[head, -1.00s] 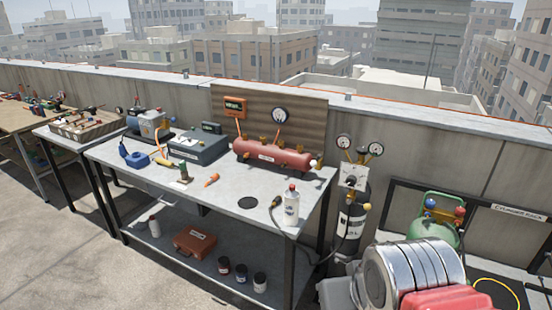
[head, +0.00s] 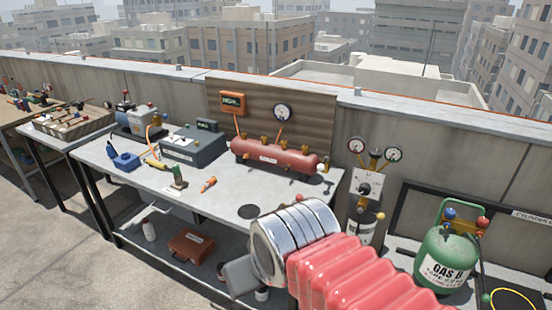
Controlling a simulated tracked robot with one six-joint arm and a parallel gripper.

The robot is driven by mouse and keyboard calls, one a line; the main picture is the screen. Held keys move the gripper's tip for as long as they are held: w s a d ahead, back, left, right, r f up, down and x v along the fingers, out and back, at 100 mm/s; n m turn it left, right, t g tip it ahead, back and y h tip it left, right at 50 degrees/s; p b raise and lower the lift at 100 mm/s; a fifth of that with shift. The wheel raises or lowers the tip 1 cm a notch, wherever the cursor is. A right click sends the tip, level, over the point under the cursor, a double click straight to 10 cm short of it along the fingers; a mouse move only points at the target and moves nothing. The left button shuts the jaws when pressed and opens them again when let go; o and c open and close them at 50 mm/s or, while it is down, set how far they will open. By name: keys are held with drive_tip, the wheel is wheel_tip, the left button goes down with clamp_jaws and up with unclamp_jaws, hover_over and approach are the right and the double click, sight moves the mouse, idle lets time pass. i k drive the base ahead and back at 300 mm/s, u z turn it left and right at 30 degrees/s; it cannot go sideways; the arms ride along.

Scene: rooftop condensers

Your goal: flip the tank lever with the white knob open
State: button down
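The red tank (head: 275,152) lies on its side at the back of the grey workbench, with several brass fittings along its top and a white label on its front. The fingers of my gripper do not show. Nothing of mine touches the tank.
A digital display (head: 232,101) and a round gauge (head: 283,112) hang behind the tank. A dark case (head: 193,148) stands left of it. A green gas cylinder (head: 446,257) and a gauge stand (head: 368,184) are at the right. The benchtop before the tank is mostly clear.

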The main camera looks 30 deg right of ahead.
sight(321, 167)
drive_tip(key=u, duration=0.4)
drive_tip(key=i, duration=1.3)
drive_tip(key=u, duration=0.3)
